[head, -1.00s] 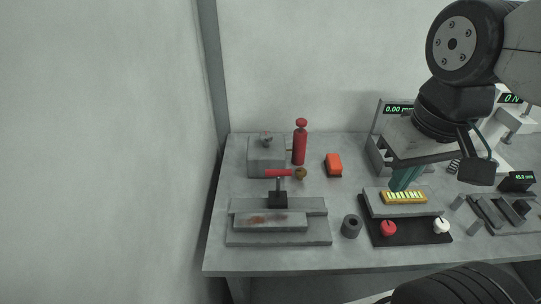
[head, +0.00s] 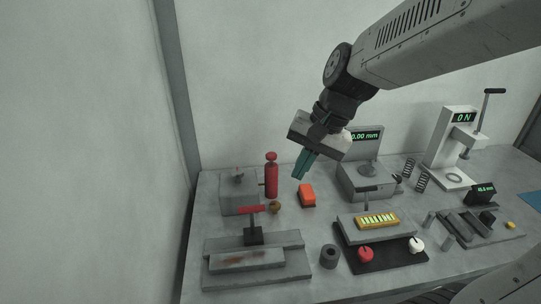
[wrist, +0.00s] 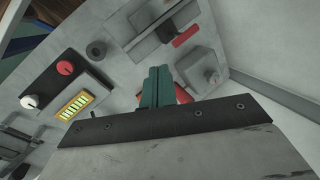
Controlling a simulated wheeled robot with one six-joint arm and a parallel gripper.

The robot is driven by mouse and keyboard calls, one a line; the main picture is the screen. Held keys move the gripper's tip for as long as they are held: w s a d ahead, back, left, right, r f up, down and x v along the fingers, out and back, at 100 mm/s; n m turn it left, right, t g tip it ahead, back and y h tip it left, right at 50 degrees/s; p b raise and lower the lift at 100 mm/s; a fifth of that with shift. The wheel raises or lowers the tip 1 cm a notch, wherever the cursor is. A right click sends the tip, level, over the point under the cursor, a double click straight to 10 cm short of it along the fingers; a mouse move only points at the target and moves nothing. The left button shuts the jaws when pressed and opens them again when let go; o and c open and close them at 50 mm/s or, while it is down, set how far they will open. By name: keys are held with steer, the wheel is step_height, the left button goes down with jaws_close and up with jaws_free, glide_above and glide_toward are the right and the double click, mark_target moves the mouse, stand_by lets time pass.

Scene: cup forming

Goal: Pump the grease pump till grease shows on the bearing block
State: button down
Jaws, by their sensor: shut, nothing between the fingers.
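The grease pump (head: 271,178) is a red upright cylinder with a round red knob on top, standing at the back left of the bench. The bearing block (head: 238,194) is a grey box just left of it, with a small grey fitting on top; I cannot make out grease on it. My gripper (head: 300,176) has teal fingers, shut and empty, held above the bench to the right of the pump and apart from it. In the wrist view the shut fingers (wrist: 158,72) partly cover a red shape; the bearing block (wrist: 203,72) shows beside them.
An orange block (head: 307,195) lies below my gripper. A small brown knob (head: 275,207) and a red-handled clamp (head: 252,210) stand in front of the pump. A grey ring (head: 329,256) and a panel with yellow gauge (head: 377,221) lie to the right.

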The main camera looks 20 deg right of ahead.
steer(key=w+m+t+y, duration=0.1)
steer(key=w+m+t, duration=0.2)
steer(key=w+m, duration=0.7)
step_height(320, 180, up, 2)
steer(key=m+t, duration=0.4)
steer(key=m, duration=0.1)
glide_above(275, 156)
steer(key=shift+w+r, duration=0.1)
steer(key=shift+w, duration=0.1)
steer(key=shift+f, duration=4.45)
steer(key=shift+f, duration=0.4)
